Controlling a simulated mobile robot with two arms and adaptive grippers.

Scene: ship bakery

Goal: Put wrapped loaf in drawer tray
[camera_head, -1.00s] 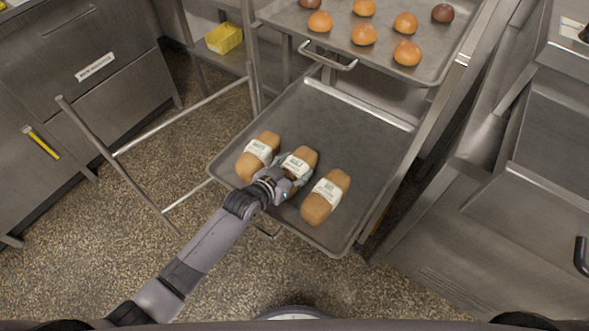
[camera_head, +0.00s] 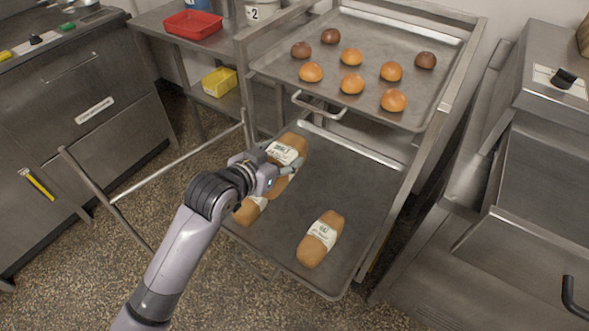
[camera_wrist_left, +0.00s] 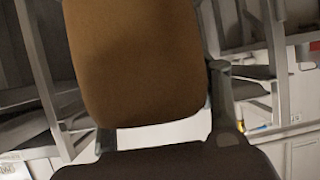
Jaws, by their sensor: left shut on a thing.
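My left gripper (camera_head: 280,170) is shut on a wrapped loaf (camera_head: 293,141), brown with a white label band. In the head view this loaf looks raised above the lower grey tray (camera_head: 345,180), over its left side. In the left wrist view the loaf (camera_wrist_left: 135,60) fills the space between the fingers. A second wrapped loaf (camera_head: 247,212) lies on the tray's left side, partly hidden by my gripper. A third wrapped loaf (camera_head: 321,238) lies on the tray's front right part. My right gripper is not in view.
An upper tray (camera_head: 385,33) with several round buns sits above the lower tray's back edge. A metal rail frame (camera_head: 160,178) stands at the left. Steel cabinets flank both sides.

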